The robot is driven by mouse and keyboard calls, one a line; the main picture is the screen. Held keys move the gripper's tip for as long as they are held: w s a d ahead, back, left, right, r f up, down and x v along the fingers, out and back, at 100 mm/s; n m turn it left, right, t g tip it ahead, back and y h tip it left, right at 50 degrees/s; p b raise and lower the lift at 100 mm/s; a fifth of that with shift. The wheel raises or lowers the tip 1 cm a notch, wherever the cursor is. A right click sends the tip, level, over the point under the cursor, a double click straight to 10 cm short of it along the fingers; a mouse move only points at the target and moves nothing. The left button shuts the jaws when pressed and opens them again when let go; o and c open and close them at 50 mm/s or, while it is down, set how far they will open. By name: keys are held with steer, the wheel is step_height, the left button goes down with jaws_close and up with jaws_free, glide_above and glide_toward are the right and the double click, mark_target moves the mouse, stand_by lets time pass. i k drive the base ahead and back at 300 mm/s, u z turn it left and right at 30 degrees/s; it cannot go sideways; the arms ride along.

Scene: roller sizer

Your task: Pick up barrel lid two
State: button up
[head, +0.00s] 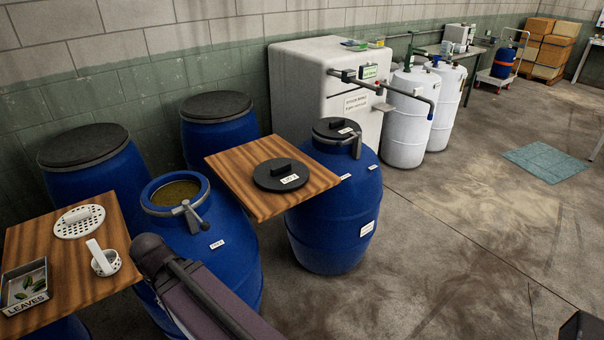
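A round black lid (268,172) with a raised bar handle and a small white label lies flat on a wooden board (230,160). The label looks like "LID 2", but it is small. Left of the board stands an open blue barrel (225,262) with a brownish fill inside and a metal clamp at its rim. Another blue barrel (325,240), right of the board, has a dark lid (330,127) on it. A dark arm link of mine crosses the bottom centre. My gripper is not clearly visible.
A nearer wooden board (75,250) holds a perforated white disc (75,222), a white cup with a handle (106,264) and a tray marked LEAVES (25,290). Two dark-topped blue barrels stand by the wall. A white machine (310,80) is behind. Floor at right is mostly clear.

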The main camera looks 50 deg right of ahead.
mark_target(279, 175)
steer(key=z, duration=1.3)
steer(key=k, duration=0.95)
steer(key=i, duration=0.65)
